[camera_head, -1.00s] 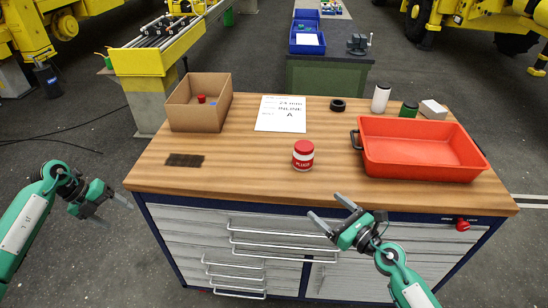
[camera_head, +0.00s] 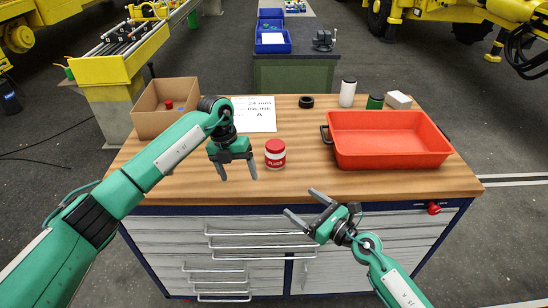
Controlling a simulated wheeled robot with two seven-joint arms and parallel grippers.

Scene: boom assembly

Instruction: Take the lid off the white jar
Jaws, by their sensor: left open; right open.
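The white jar (camera_head: 275,162) stands upright on the wooden workbench, near the middle of its front half. It has a red band around its body, and its red lid (camera_head: 275,146) is on top. My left gripper (camera_head: 238,174) is open and empty, pointing down just left of the jar and apart from it. My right gripper (camera_head: 303,206) is open and empty in front of the bench's front edge, to the right of and nearer than the jar.
A red tray (camera_head: 440,150) fills the bench's right side. A cardboard box (camera_head: 150,122) stands at the left, and a paper sheet (camera_head: 258,112) lies behind the jar. A black ring (camera_head: 306,102), a white cylinder (camera_head: 347,92) and a green container (camera_head: 375,101) stand at the back.

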